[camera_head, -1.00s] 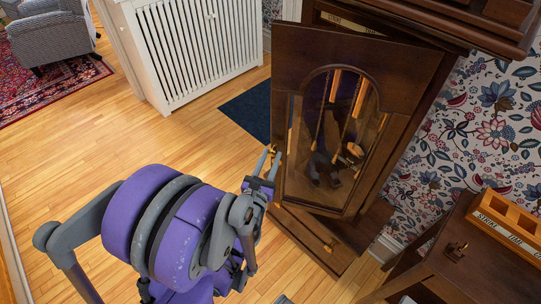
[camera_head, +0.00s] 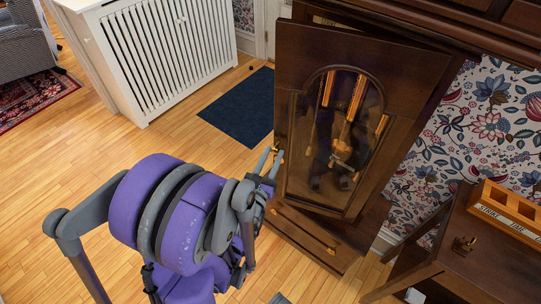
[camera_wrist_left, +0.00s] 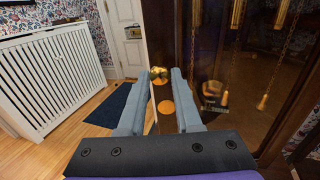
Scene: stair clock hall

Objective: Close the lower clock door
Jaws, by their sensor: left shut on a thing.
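The lower clock door (camera_head: 390,125) is dark wood with an arched glass pane. It stands ajar from the tall clock case (camera_head: 318,238), and brass weights show through the glass. My left gripper (camera_head: 269,161) is at the door's free left edge, shut on its small brass knob (camera_head: 279,155). In the left wrist view the gripper's pale fingers (camera_wrist_left: 160,95) lie either side of the brass knob (camera_wrist_left: 159,74). The fingers hide part of the door edge. My right gripper is not in view.
A white radiator cover (camera_head: 175,50) and a dark blue mat (camera_head: 243,104) are at the back left. A dark wooden table (camera_head: 490,250) with a lettered wooden rack (camera_head: 510,207) stands at the right, near the case. The wooden floor left of the clock is clear.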

